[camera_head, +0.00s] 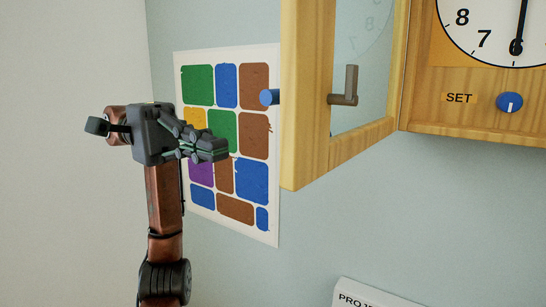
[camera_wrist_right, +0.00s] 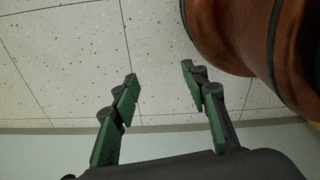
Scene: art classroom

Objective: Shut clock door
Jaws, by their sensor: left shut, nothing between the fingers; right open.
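The wooden clock (camera_head: 458,115) hangs on the wall at the upper right of the head view, cut off by the frame edge. Its glass-paned wooden door (camera_head: 312,120) stands open, swung out from the clock on its left side. A brown handle (camera_head: 346,92) sits on the door frame, and a blue knob (camera_head: 270,97) shows at the door's left edge. My left gripper (camera_head: 222,150) is shut and empty, left of the door and apart from it. My right gripper (camera_wrist_right: 158,82) is open and empty in the right wrist view, with the ceiling behind it.
A poster of coloured blocks (camera_head: 258,215) is on the wall behind my left gripper. A blue SET knob (camera_head: 509,102) is on the clock's front below the dial. A white sign (camera_head: 365,297) shows at the bottom.

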